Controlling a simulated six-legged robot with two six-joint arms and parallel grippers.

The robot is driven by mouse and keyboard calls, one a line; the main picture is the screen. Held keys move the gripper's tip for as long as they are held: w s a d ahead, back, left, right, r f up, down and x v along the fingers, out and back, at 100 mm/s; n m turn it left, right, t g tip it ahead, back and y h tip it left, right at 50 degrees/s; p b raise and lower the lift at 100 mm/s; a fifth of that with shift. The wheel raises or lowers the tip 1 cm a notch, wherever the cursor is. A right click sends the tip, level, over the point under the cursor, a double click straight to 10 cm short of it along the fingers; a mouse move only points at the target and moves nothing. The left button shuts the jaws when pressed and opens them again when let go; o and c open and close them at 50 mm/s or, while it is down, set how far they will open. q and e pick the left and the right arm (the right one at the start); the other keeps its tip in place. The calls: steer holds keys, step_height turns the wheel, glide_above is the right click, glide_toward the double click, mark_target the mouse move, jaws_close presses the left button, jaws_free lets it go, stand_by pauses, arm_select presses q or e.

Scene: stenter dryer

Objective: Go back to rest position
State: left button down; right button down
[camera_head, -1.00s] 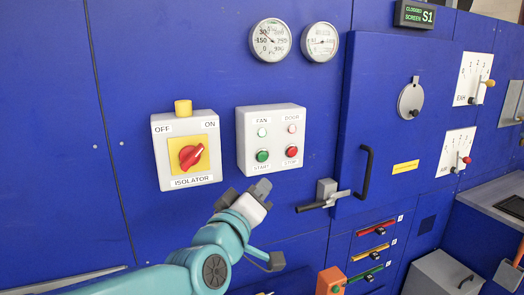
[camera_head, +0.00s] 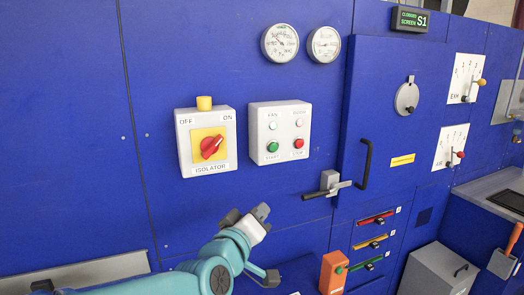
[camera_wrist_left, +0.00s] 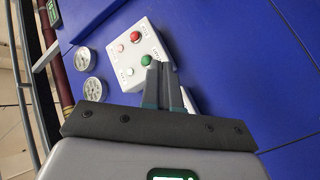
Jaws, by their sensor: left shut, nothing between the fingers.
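My left gripper (camera_head: 262,211) is in front of the blue panel, below the isolator box (camera_head: 207,142) and the fan and door button box (camera_head: 280,131). It is shut and empty, and looks apart from the panel. In the left wrist view its fingers (camera_wrist_left: 161,68) are together, pointing toward the button box (camera_wrist_left: 138,54) and overlapping part of it. The red isolator knob (camera_head: 211,147) is on a yellow plate. My right gripper is in neither view.
A closed blue door (camera_head: 400,125) with a black handle (camera_head: 365,164) and a grey latch (camera_head: 328,185) is to the right. Two gauges (camera_head: 280,43) are above. An orange box (camera_head: 334,272) and a grey bin (camera_head: 438,272) stand low at the right.

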arm_select(q)
steer(key=s+a+f+m+g+y, duration=0.1)
steer(key=s+a+f+g, duration=0.1)
steer(key=f, duration=0.9)
steer(key=s+a+f+g+y, duration=0.1)
steer(key=s+a+f+g, duration=0.15)
steer(key=f, duration=0.75)
steer(key=s+a+f+m+g+y, duration=0.1)
steer(key=a+f+g, duration=0.15)
steer(key=f, duration=0.85)
steer(key=s+a+f+g, duration=0.2)
steer(key=s+f+g, duration=0.2)
steer(key=s+f, duration=0.5)
steer(key=s+a+f+g, duration=0.2)
steer(key=s+f+g, duration=0.2)
steer(key=s+f, duration=0.5)
steer(key=s, duration=0.8)
steer(key=shift+f+m+g, duration=0.25)
steer(key=shift+m+g, duration=0.05)
steer(key=shift+m, duration=0.1)
